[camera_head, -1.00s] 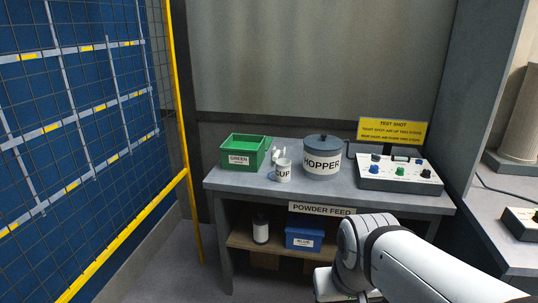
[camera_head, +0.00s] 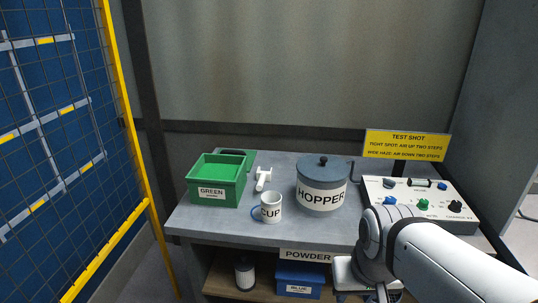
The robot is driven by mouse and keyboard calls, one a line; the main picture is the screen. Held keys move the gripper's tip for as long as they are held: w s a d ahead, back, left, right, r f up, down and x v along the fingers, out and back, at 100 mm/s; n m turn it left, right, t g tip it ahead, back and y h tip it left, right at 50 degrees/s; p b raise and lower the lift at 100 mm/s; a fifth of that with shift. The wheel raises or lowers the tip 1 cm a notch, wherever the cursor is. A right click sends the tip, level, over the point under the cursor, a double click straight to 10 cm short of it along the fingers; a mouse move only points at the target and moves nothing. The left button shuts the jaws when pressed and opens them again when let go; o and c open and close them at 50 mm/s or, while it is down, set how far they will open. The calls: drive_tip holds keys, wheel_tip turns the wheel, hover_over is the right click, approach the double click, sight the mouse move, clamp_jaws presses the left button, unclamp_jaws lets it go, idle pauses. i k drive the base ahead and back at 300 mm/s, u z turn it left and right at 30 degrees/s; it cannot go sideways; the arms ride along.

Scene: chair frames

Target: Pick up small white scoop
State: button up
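The small white scoop (camera_head: 263,178) lies on the grey bench top, between the green bin and the hopper. It is behind the white mug labelled CUP (camera_head: 269,208) and apart from it. The scoop is small in the head view, so its exact pose is hard to tell. My arm comes in from the lower right. My gripper (camera_head: 362,291) is at the bottom edge, in front of the bench and well away from the scoop. Its fingers are mostly cut off, so its opening does not show.
The green bin (camera_head: 217,181) stands left of the scoop, the lidded hopper (camera_head: 322,187) right of it. A control box (camera_head: 420,203) and yellow sign (camera_head: 406,145) are at the right. A blue bin (camera_head: 300,281) sits on the lower shelf. Yellow-framed fencing (camera_head: 125,120) stands at left.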

sight(261, 176)
drive_tip(key=u, duration=0.25)
drive_tip(key=i, duration=1.35)
drive_tip(key=u, duration=0.55)
drive_tip(key=k, duration=0.95)
drive_tip(key=u, duration=0.15)
drive_tip(key=i, duration=0.95)
